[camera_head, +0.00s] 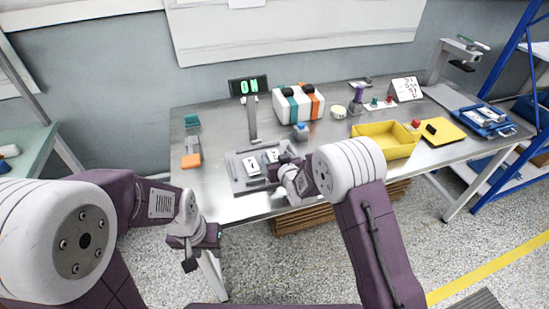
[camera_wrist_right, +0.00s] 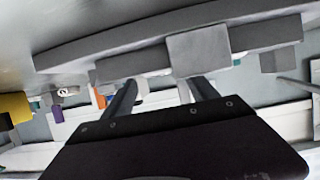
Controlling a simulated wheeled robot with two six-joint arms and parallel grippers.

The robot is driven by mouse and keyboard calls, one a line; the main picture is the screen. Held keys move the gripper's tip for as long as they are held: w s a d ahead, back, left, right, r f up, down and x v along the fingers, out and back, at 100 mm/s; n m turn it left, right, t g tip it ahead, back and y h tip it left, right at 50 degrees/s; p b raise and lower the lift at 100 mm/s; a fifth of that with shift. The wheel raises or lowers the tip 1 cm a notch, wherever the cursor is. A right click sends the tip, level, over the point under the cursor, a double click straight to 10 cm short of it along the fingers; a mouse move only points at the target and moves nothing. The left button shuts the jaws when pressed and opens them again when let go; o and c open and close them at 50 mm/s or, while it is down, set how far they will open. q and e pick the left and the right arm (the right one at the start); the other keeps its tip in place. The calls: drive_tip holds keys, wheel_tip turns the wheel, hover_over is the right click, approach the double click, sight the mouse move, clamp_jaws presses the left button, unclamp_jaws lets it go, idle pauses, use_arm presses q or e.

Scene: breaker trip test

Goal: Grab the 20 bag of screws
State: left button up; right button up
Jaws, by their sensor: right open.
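I cannot make out a bag of screws marked 20 in either view. My right gripper (camera_head: 284,172) is over the right side of a grey fixture (camera_head: 240,182) on the metal table. In the right wrist view its two dark fingers (camera_wrist_right: 160,95) are apart, with a grey block (camera_wrist_right: 198,52) of the fixture just beyond their tips. Nothing shows between them. White breaker-like parts (camera_head: 252,166) sit on the fixture, left of the gripper. My left gripper (camera_head: 192,256) hangs low in front of the table's left front edge, away from the objects; its fingers are too small to judge.
An ON display (camera_head: 249,86) stands behind the fixture. A striped box (camera_head: 298,102), a yellow bin (camera_head: 397,146), a yellow plate (camera_head: 449,131) and a blue tray (camera_head: 466,116) are further right. An orange-tipped device (camera_head: 191,161) lies left. Bare tabletop (camera_head: 215,208) shows along the front.

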sight(274, 153)
drive_tip(key=x, duration=0.3)
drive_tip(key=shift+w+f, duration=0.1)
drive_tip(key=shift+w, duration=0.15)
drive_tip(key=shift+s, duration=0.1)
drive_tip(key=c, duration=0.4)
clamp_jaws()
drive_tip(key=r, duration=0.4)
drive_tip(key=shift+d+r, duration=0.2)
drive_tip(key=shift+r, duration=0.15)
drive_tip(key=w+d+r+p, duration=0.1)
drive_tip(key=d+r, duration=0.2)
drive_tip(key=d, duration=0.2)
drive_tip(key=w+d+r+p, duration=0.1)
drive_tip(key=w+d+r, duration=0.1)
drive_tip(key=d, duration=0.3)
drive_tip(key=shift+w+d+r, duration=0.25)
drive_tip(key=shift+d+r, duration=0.1)
drive_tip(key=shift+r, duration=0.35)
